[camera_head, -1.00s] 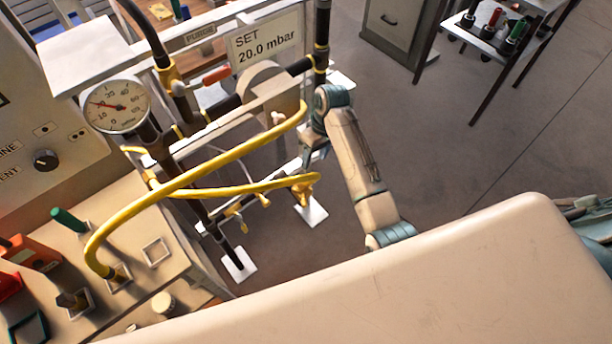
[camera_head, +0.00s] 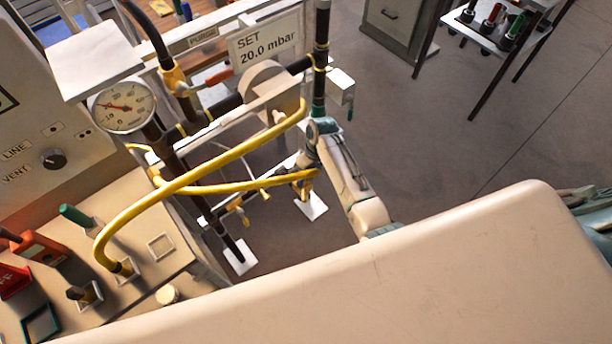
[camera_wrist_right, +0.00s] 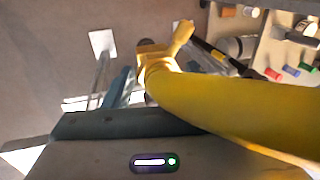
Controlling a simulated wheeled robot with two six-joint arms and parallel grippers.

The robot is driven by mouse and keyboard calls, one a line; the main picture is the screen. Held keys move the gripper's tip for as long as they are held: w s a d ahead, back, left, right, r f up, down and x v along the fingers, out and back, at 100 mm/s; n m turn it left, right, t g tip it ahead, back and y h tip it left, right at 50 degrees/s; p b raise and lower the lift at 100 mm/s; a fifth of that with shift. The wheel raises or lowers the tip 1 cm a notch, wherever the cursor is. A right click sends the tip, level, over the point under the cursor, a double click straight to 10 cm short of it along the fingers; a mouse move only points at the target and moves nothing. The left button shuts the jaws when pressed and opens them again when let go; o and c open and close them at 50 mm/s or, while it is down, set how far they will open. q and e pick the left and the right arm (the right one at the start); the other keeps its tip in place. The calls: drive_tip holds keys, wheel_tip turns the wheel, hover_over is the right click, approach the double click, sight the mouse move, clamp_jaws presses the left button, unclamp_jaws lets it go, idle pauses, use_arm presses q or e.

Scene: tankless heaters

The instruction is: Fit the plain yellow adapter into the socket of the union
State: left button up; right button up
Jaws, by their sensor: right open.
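A yellow hose (camera_head: 205,178) loops in front of the rig in the head view. A yellow fitting (camera_head: 308,176) shows at its right end, and in the right wrist view the fitting (camera_wrist_right: 158,62) has a lever. I cannot tell which part is the plain yellow adapter, nor make out the union's socket. My right gripper (camera_head: 308,160) is open close to this hose end, its fingers partly hidden by my wrist. In the wrist view a teal finger shows left of the fitting, and the hose covers much of the right. My left gripper is not in view.
The gauge (camera_head: 123,106), black pipes and the "SET 20.0 mbar" sign (camera_head: 266,43) stand around the hose. A bench (camera_head: 130,225) with tools is at left. A side table (camera_head: 490,38) is at upper right.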

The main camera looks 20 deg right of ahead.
clamp_jaws()
drive_tip(key=shift+r, duration=0.1)
